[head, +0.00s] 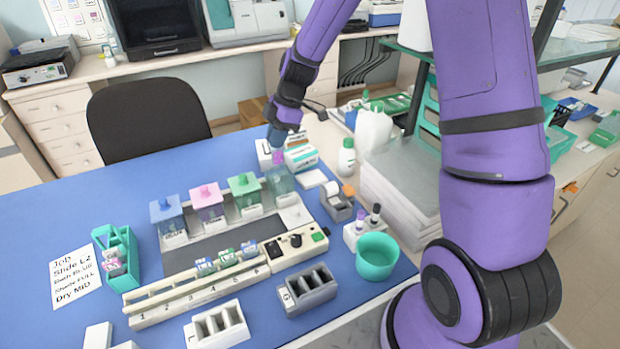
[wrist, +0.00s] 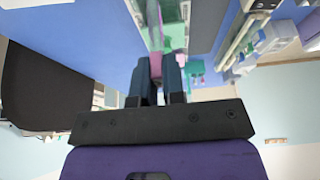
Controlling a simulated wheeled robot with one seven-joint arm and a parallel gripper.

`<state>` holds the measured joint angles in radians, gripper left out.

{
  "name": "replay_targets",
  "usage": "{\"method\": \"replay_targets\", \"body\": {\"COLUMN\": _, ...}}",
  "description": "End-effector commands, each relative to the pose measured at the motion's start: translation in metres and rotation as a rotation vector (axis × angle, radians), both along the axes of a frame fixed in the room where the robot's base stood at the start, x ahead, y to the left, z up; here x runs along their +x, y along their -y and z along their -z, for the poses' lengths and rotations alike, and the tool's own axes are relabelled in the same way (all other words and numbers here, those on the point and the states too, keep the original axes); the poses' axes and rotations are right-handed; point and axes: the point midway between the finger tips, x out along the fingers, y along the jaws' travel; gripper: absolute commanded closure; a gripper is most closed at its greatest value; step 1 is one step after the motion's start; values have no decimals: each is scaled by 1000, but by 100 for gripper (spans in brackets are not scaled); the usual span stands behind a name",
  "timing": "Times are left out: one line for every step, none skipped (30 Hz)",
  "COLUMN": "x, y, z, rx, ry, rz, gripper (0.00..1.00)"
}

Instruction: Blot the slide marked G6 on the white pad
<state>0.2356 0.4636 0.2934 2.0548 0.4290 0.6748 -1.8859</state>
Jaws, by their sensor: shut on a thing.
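My gripper (head: 278,150) is above the rightmost, greenish clear jar (head: 281,182) in the row. It is shut on a slide with a pink-purple end (wrist: 155,66), which shows between the fingers in the wrist view. Its marking cannot be read, and its lower part is hard to make out against the jar. A small white square pad (head: 312,179) lies just right of that jar. Several slides with coloured ends (head: 227,257) stand in the long numbered rack (head: 180,304). A teal holder (head: 118,252) at the left holds more pieces with coloured ends.
Three jars with blue (head: 166,208), pink (head: 206,197) and green (head: 243,185) lids stand left of my gripper. A white bottle (head: 346,160), a tape dispenser (head: 337,200) and a teal cup (head: 377,257) stand to the right. A job card (head: 75,273) lies left; the blue table is clear behind it.

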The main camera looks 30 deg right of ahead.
Motion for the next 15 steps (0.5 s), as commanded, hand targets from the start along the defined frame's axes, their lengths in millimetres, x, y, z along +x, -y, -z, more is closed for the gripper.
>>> {"method": "replay_targets", "body": {"x": 0, "y": 0, "z": 0, "rx": 0, "ry": 0, "rz": 0, "gripper": 100}}
{"method": "replay_targets", "body": {"x": 0, "y": 0, "z": 0, "rx": 0, "ry": 0, "rz": 0, "gripper": 100}}
{"method": "replay_targets", "body": {"x": 0, "y": 0, "z": 0, "rx": 0, "ry": 0, "rz": 0, "gripper": 100}}
{"method": "replay_targets", "body": {"x": 0, "y": 0, "z": 0, "rx": 0, "ry": 0, "rz": 0, "gripper": 100}}
{"method": "replay_targets", "body": {"x": 0, "y": 0, "z": 0, "rx": 0, "ry": 0, "rz": 0, "gripper": 100}}
{"method": "replay_targets", "body": {"x": 0, "y": 0, "z": 0, "rx": 0, "ry": 0, "rz": 0, "gripper": 100}}
{"method": "replay_targets", "body": {"x": 0, "y": 0, "z": 0, "rx": 0, "ry": 0, "rz": 0, "gripper": 100}}
{"method": "replay_targets", "body": {"x": 0, "y": 0, "z": 0, "rx": 0, "ry": 0, "rz": 0, "gripper": 100}}
{"method": "replay_targets", "body": {"x": 0, "y": 0, "z": 0, "rx": 0, "ry": 0, "rz": 0, "gripper": 100}}
{"method": "replay_targets", "body": {"x": 0, "y": 0, "z": 0, "rx": 0, "ry": 0, "rz": 0, "gripper": 100}}
{"method": "replay_targets", "body": {"x": 0, "y": 0, "z": 0, "rx": 0, "ry": 0, "rz": 1, "gripper": 100}}
{"method": "replay_targets", "body": {"x": 0, "y": 1, "z": 1, "rx": 0, "ry": 0, "rz": 6, "gripper": 100}}
{"method": "replay_targets", "body": {"x": 1, "y": 3, "z": 2, "rx": 1, "ry": -1, "rz": 16, "gripper": 100}}
{"method": "replay_targets", "body": {"x": 2, "y": 6, "z": 4, "rx": 1, "ry": -1, "rz": 30, "gripper": 100}}
{"method": "replay_targets", "body": {"x": 4, "y": 12, "z": 7, "rx": 3, "ry": -2, "rz": 59, "gripper": 100}}
